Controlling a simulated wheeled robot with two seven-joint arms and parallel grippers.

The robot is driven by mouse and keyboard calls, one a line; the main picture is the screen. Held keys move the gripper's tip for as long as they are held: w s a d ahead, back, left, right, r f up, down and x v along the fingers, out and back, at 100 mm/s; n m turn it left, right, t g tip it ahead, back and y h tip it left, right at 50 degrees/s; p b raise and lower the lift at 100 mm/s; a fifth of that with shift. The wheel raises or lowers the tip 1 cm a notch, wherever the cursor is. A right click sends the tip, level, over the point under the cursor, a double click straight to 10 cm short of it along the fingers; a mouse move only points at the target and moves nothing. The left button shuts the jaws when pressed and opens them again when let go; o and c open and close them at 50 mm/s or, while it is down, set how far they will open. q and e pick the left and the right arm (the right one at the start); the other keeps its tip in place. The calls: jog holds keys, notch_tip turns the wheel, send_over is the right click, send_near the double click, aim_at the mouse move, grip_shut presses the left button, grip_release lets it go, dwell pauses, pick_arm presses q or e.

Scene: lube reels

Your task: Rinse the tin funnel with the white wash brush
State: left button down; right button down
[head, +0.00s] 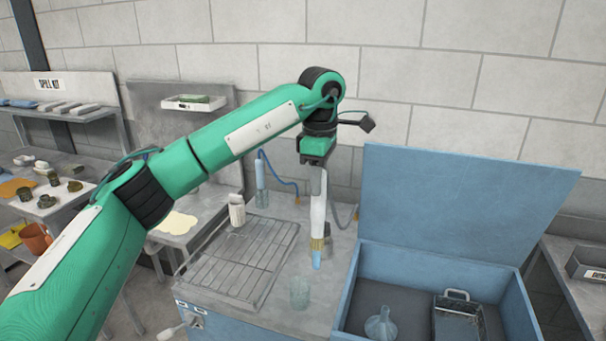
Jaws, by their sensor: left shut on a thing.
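My left gripper (318,172) is shut on the white wash brush (318,212). The brush hangs upright with its bristles down, with a tan band and a pale blue tip at the lower end. It is over the grey counter, left of the blue basin. The tin funnel (381,326) is a grey-blue cone inside the basin (352,290), lower right of the brush and apart from it, with its narrow spout upward. My right gripper is not in view.
The basin's raised blue lid (460,205) stands at the back. A dark tray (458,318) lies beside the funnel. A wire rack (240,262), a clear glass (300,292) and a white carton (237,211) are on the counter. A blue hose (280,178) runs behind.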

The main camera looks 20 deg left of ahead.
pick_arm(q)
jog(key=w+d+p, duration=0.3)
jog(key=d+p, duration=0.1)
jog(key=d, duration=0.5)
jog(key=w+d+p, duration=0.3)
jog(key=d+p, duration=0.1)
jog(key=d, duration=0.6)
jog(key=shift+w+d+f+p, duration=0.25)
jog(key=shift+f+p, duration=0.1)
jog(key=shift+p, duration=0.05)
jog(key=shift+f, duration=0.15)
notch_tip(320, 180, down, 7)
jog(key=b, duration=0.3)
jog(key=shift+b, duration=0.4)
notch_tip(320, 180, down, 13)
jog(key=b, duration=0.8)
dwell(1.8)
